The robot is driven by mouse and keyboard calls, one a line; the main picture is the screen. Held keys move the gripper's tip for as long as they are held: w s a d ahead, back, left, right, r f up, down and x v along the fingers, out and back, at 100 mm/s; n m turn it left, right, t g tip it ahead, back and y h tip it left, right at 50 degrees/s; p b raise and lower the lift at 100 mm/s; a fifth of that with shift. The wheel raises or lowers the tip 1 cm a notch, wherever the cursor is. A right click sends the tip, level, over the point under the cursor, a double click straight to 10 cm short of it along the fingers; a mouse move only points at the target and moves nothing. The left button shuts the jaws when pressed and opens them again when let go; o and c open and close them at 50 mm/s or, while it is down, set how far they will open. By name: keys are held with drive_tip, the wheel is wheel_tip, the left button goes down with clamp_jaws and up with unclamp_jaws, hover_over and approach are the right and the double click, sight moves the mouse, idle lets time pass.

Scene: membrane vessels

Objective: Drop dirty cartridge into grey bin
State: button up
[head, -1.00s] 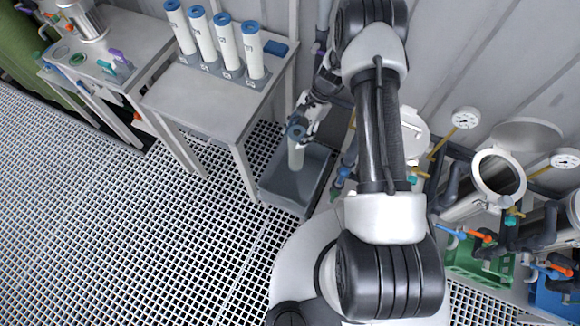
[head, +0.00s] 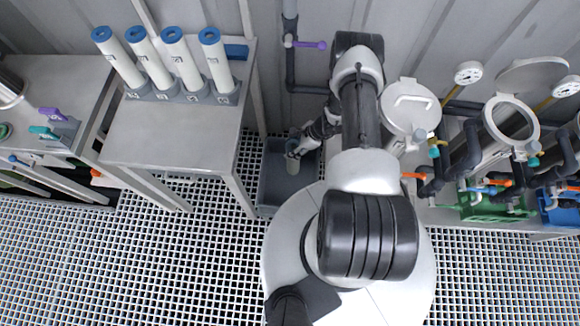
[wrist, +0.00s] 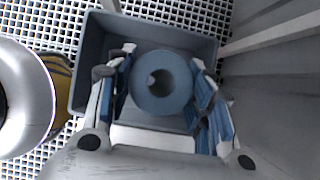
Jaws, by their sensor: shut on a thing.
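The dirty cartridge (head: 292,165) is a greyish cylinder, held upright over the grey bin. In the wrist view its blue-grey round end with a centre hole (wrist: 161,83) sits between the fingers. My gripper (head: 296,147) is shut on the cartridge near its top; both fingers show in the wrist view (wrist: 160,90). The grey bin (head: 268,191) stands on the grated floor; in the wrist view its rim (wrist: 88,62) surrounds the cartridge. The cartridge's lower end is hidden in the wrist view, and I cannot tell whether it touches the bin floor.
A metal table (head: 160,137) left of the bin bears several clean white cartridges (head: 184,60) with blue caps in a rack. Another bench (head: 60,90) stands farther left. Vessels with open lids (head: 513,120), pipes and valves fill the right side. Grated floor (head: 130,260) is clear in front.

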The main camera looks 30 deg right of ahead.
wheel_tip(320, 180, down, 5)
drive_tip(key=b, duration=0.3)
drive_tip(key=shift+f, duration=0.1)
drive_tip(key=o, duration=1.6)
drive_tip(key=v, duration=1.2)
drive_tip(key=shift+a, duration=0.1)
